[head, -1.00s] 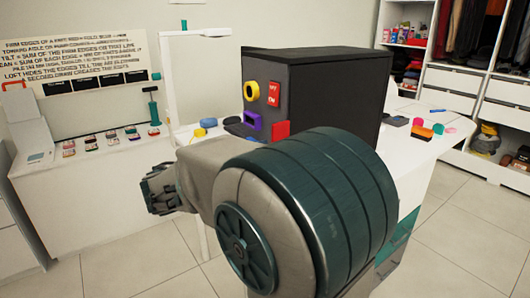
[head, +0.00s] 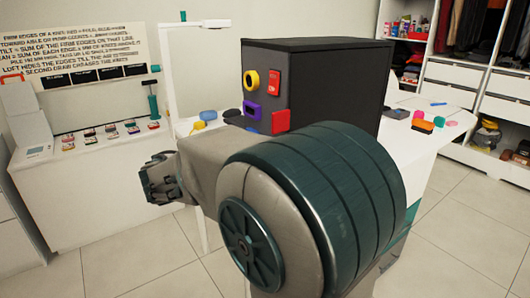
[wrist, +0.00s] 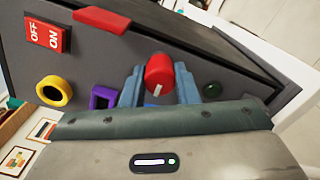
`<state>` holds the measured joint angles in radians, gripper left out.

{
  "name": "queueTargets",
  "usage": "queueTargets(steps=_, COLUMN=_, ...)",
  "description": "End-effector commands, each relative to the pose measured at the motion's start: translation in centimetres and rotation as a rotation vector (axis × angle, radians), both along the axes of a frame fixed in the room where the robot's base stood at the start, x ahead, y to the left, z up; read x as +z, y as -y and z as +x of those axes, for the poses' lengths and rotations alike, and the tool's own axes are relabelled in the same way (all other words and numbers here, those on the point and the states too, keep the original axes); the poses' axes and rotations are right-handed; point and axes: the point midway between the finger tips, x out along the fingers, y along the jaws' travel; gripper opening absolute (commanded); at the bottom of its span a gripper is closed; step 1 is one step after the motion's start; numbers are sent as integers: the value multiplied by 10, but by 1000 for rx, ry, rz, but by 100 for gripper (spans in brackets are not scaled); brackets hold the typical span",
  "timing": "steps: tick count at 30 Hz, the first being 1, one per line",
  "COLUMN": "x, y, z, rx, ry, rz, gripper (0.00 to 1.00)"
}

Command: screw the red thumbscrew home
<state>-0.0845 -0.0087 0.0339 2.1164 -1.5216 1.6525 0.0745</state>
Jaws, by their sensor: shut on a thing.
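The red thumbscrew (wrist: 159,72) is a round red knob with a white mark on its rim, on the dark panel (wrist: 215,65) of the machine. In the wrist view, the blue fingers of my gripper (wrist: 159,88) stand on either side of it and are shut on it. How far its thread is in does not show. In the head view my own arm hides the thumbscrew and the fingertips; the dark machine (head: 335,85) stands behind the arm.
Near the thumbscrew are a yellow ring (wrist: 54,91), a purple square socket (wrist: 103,97), a red OFF/ON switch (wrist: 45,35), a red block (wrist: 102,20) and a dark green round part (wrist: 212,90). Small coloured items lie on the white table (head: 445,105) at right.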

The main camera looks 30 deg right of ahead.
Motion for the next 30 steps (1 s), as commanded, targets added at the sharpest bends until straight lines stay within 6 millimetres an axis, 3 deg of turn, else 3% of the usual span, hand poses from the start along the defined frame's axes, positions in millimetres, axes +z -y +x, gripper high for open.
queueTargets(steps=30, x=-2, y=0, z=0, rx=1, ry=295, rz=5, gripper=2)
